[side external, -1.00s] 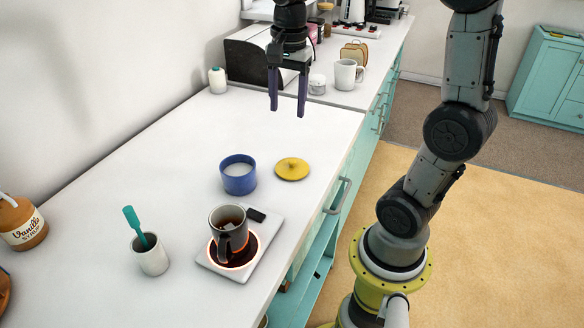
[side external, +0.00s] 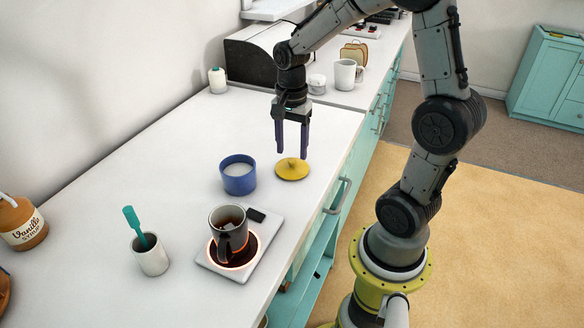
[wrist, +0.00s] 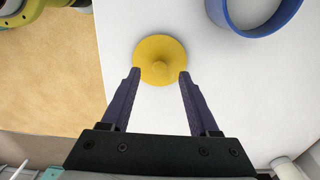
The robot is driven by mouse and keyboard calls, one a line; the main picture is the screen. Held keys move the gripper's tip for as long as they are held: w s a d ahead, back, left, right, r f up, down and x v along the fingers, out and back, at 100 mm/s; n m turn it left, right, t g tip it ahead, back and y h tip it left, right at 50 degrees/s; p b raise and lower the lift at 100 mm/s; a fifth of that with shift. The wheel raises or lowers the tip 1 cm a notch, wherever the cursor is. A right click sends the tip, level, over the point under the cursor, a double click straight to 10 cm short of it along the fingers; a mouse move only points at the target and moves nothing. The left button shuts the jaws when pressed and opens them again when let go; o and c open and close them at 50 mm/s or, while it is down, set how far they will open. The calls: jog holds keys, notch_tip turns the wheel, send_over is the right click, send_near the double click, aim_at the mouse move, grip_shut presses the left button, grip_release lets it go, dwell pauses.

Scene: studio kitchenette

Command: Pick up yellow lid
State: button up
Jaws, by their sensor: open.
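The yellow lid (side external: 292,170) is a round disc with a small raised knob, lying flat on the white counter, right of the blue pot. My gripper (side external: 292,155) is open and points down above the lid. In the wrist view the lid (wrist: 160,60) shows just beyond and between the two fingertips (wrist: 158,75), with its knob near the middle of the gap. Nothing is between the fingers' inner faces and the knob. The exact height above the lid is hard to tell.
An open blue pot (side external: 238,176) stands close left of the lid. A dark mug (side external: 228,232) sits on a glowing warmer plate (side external: 262,240), nearer the camera. A white cup (side external: 150,256) holds a teal utensil. The counter's right edge is close to the lid.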

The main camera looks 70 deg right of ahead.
aim_at(292, 160)
jog(key=shift+f, duration=1.5)
jog(key=shift+c, duration=0.2)
grip_shut()
